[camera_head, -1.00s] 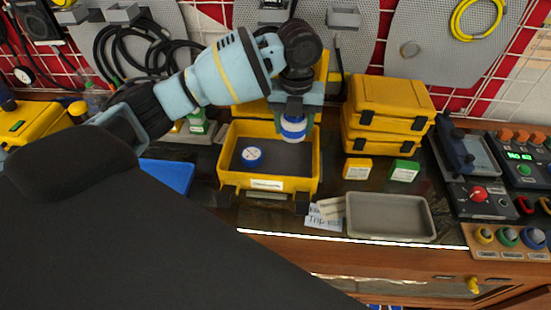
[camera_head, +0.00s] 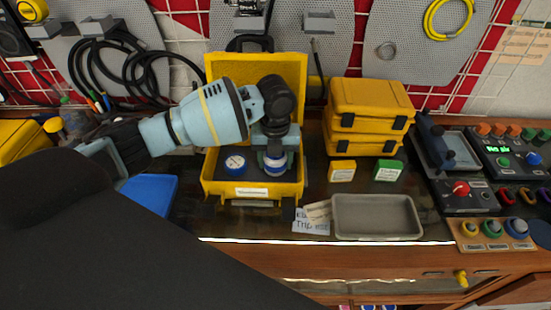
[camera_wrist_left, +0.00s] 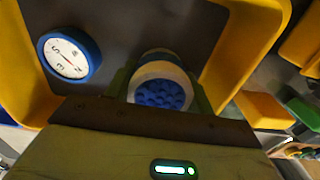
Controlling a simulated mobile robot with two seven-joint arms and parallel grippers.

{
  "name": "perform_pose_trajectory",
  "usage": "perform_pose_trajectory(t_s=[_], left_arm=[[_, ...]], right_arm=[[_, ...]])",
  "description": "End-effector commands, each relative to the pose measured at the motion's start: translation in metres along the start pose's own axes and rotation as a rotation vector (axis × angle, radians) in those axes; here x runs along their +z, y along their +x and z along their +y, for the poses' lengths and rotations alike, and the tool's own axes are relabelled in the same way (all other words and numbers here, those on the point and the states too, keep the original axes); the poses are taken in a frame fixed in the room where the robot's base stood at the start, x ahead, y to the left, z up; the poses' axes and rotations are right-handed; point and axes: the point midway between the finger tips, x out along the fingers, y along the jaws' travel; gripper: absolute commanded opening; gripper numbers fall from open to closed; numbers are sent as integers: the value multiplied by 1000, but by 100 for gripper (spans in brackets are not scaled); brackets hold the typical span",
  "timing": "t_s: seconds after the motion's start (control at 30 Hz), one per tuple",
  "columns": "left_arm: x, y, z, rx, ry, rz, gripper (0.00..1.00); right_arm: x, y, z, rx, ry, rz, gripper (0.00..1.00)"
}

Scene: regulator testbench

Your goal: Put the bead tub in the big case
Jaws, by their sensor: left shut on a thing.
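The bead tub (camera_head: 275,168) is a small white tub with a blue band; in the left wrist view (camera_wrist_left: 161,92) its open top shows blue beads. My left gripper (camera_head: 275,158) is shut on it and holds it upright inside the open yellow big case (camera_head: 290,191), at the right part of the dark interior. Whether the tub touches the case floor I cannot tell. A round blue-rimmed dial (camera_head: 235,163) lies in the same case to its left; it also shows in the left wrist view (camera_wrist_left: 68,55). My right gripper is not in view.
Two stacked yellow cases (camera_head: 369,115) stand to the right of the big case. A small yellow box (camera_head: 342,171), a green box (camera_head: 388,171) and an empty grey tray (camera_head: 377,217) lie before them. A blue tray (camera_head: 150,192) is at the left.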

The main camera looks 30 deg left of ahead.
Motion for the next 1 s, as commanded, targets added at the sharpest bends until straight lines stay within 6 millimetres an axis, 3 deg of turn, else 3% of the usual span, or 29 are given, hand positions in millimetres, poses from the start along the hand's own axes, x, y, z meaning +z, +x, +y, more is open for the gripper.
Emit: perform_pose_trajectory(t_s=[0.33, 0.37, 0.53, 0.83, 1.0], left_arm=[[0, 3, 0, 0, 0, 0, 28], [0, 3, 0, 0, 0, 0, 54], [0, 3, 0, 0, 0, 0, 75], [0, 1, 0, -1, 0, -1, 75], [1, -16, 0, -2, -1, -1, 75]], right_arm=[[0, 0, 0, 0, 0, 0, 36], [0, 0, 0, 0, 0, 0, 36], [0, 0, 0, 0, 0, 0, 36], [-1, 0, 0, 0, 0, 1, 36], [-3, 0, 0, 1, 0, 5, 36]])
